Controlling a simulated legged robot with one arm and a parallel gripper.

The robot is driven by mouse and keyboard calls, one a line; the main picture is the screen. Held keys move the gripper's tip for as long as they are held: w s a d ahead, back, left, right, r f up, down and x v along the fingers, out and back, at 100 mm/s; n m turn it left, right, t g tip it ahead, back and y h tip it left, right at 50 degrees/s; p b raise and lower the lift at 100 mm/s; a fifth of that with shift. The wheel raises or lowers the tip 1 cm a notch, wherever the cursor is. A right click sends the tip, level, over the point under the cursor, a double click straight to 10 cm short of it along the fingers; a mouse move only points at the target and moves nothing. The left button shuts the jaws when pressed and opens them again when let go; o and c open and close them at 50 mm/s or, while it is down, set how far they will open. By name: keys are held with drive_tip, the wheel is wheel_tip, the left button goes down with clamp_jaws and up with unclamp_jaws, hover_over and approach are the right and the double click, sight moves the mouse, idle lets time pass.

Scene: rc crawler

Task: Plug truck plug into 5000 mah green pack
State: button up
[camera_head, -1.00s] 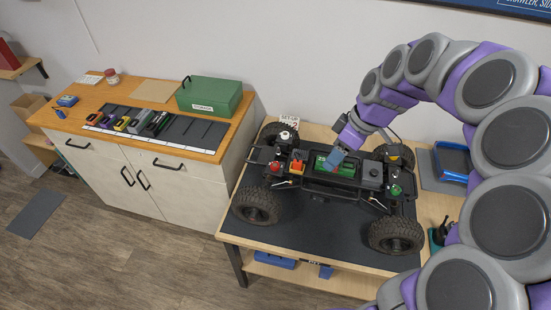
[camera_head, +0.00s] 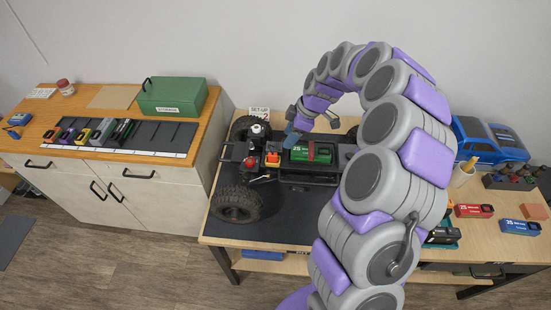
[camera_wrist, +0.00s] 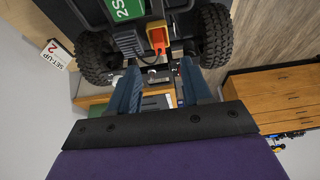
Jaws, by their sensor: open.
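The truck chassis (camera_head: 240,203) stands on the black mat of the workbench. The green pack (camera_head: 310,155) lies in its middle tray, with a red band across it; its end also shows in the wrist view (camera_wrist: 127,9). An orange block (camera_head: 272,159), possibly the truck plug, sits left of the pack; in the wrist view (camera_wrist: 157,37) a dark cable shows below it. My gripper (camera_head: 291,137) is open just above the chassis, behind and between the orange block and the pack. Its blue fingers (camera_wrist: 160,70) appear apart with nothing held. My arm hides the truck's right end.
A cabinet (camera_head: 105,190) at left holds a green box (camera_head: 172,97) and several packs in a dark rack. Right on the bench are a blue car body (camera_head: 490,142), a red pack (camera_head: 473,211) and a blue pack (camera_head: 519,227). The floor in front is free.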

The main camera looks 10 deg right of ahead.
hover_over(274, 154)
drive_tip(key=s, duration=0.1)
drive_tip(key=f, duration=0.4)
drive_tip(key=shift+s+d+f+b, duration=0.15)
drive_tip(key=shift+d+f+b, duration=0.15)
drive_tip(key=shift+d+f, duration=0.1)
drive_tip(key=f, duration=0.2)
drive_tip(key=w+f+b, duration=0.1)
drive_tip(key=f, duration=0.1)
drive_tip(key=shift+w+d+f, duration=0.1)
drive_tip(key=shift+w+d, duration=0.05)
drive_tip(key=shift+d, duration=0.05)
drive_tip(key=shift+a+f, duration=0.2)
drive_tip(key=shift+f, duration=0.05)
drive_tip(key=shift+a, duration=0.7)
drive_tip(key=shift+c, duration=1.2)
drive_tip(key=shift+d, duration=0.5)
drive_tip(key=c, duration=0.4)
drive_tip(key=shift+d, duration=0.15)
clamp_jaws()
